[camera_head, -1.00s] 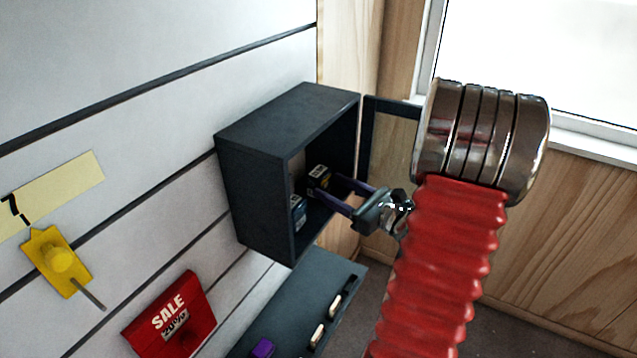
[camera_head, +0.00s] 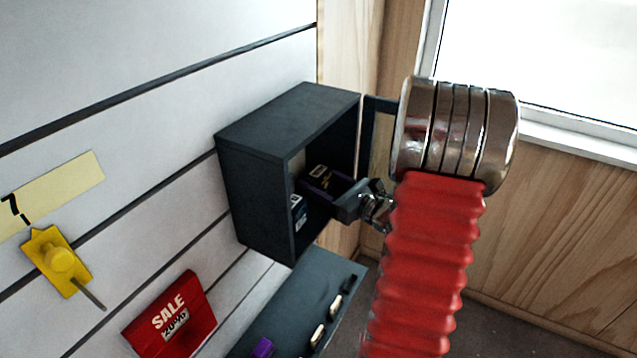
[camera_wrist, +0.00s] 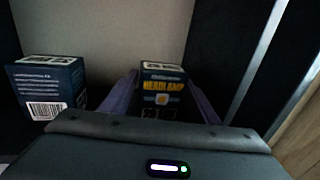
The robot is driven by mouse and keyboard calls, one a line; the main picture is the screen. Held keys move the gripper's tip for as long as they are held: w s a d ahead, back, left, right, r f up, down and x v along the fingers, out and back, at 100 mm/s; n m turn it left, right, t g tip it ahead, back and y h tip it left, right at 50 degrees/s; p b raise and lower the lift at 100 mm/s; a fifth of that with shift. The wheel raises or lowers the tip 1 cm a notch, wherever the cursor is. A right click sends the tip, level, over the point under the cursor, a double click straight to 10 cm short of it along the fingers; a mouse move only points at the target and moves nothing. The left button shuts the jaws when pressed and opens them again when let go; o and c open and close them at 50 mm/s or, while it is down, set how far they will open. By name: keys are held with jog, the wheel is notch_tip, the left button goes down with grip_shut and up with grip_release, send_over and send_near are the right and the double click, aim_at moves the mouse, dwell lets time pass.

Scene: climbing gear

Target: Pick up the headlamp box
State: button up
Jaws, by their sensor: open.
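The headlamp box (camera_wrist: 162,90) is a small dark box with yellow HEADLAMP lettering and a pale top. It stands inside a dark open cabinet (camera_head: 240,185) on the wall, and its top shows in the head view (camera_head: 320,173). My gripper (camera_wrist: 165,95) is open, with one purple finger on each side of the box. Its fingers also reach into the cabinet in the head view (camera_head: 328,184). Whether the fingers touch the box cannot be told. The box's lower part is hidden behind my gripper's body.
A blue box with a barcode (camera_wrist: 48,88) stands left of the headlamp box, with a gap between. The cabinet's side wall (camera_wrist: 252,60) is close on the right. An open dark door (camera_head: 380,106) is at the cabinet's right edge. A shelf (camera_head: 300,285) with small items lies below.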

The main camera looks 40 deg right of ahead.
aim_at(320, 171)
jog(key=c, duration=0.9)
jog(key=shift+r, duration=0.15)
jog(key=shift+s+d+r, duration=0.1)
jog(key=shift+s+r, duration=0.1)
jog(key=shift+r, duration=0.35)
notch_tip(320, 171, up, 6)
jog(key=shift+f, duration=0.25)
jog(key=s+d, duration=0.2)
jog(key=s, duration=0.4)
jog(key=s+d, duration=0.2)
jog(key=s, duration=0.4)
jog(key=s+d, duration=0.2)
jog(key=s, duration=0.4)
jog(key=shift+s+d, duration=0.25)
